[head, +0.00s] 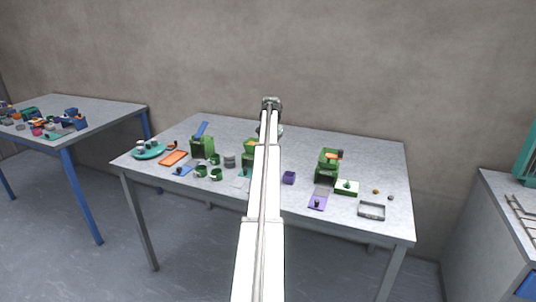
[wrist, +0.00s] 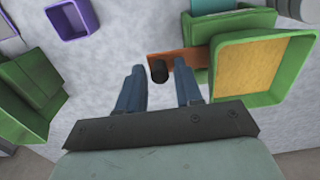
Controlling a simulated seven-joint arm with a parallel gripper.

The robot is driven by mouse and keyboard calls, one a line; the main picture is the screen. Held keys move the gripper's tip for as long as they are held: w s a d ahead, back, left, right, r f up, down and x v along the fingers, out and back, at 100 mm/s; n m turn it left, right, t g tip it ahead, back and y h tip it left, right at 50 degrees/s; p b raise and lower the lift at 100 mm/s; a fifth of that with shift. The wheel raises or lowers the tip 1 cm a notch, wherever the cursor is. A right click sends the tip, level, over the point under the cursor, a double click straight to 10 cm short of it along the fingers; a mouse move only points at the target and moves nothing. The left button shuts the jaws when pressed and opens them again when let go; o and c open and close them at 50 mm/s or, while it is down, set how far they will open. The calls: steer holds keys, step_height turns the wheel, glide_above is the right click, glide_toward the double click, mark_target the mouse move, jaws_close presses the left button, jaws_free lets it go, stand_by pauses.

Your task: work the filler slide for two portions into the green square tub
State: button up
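The middle filler has a green square hopper with yellow powder (head: 250,142), partly hidden by my arm in the head view. In the wrist view the green hopper (wrist: 304,62) is large at the right. An orange slide (wrist: 192,60) with a black knob (wrist: 159,71) sticks out to its left. My gripper (wrist: 159,68) is open, its blue fingers on either side of the knob in the picture; whether they touch it I cannot tell. My gripper is also at the back of the table in the head view (head: 270,103). I cannot pick out the green square tub with certainty.
Another green filler (head: 202,147) stands left, and one (head: 327,165) right, also in the wrist view (wrist: 20,100). A purple box (head: 289,178), several green cups (head: 215,174), an orange tray (head: 173,158) and a grey tray (head: 371,211) are on the table. The back right is clear.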

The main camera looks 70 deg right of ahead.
steer(key=shift+o, duration=0.5)
steer(key=shift+r, duration=0.2)
steer(key=shift+r, duration=3.6)
